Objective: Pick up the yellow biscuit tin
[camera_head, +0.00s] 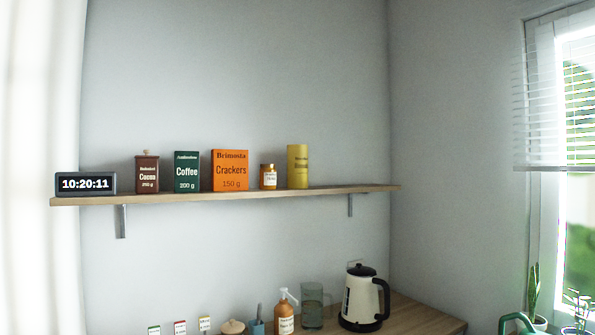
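A tall yellow tin (297,167) stands upright on the wooden wall shelf (340,190), towards its right end. Its label is too small to read, so I cannot confirm that it holds biscuits. It is the only yellow tin in view. A small orange-brown jar (268,177) with a white label stands just left of it. Neither of my grippers shows in the head view.
Left along the shelf stand an orange Crackers box (230,171), a green Coffee box (187,172), a brown Cocoa tin (147,173) and a clock (86,184). Below, a counter (405,318) bears a kettle (362,297), a glass jar (312,306) and a bottle (284,316).

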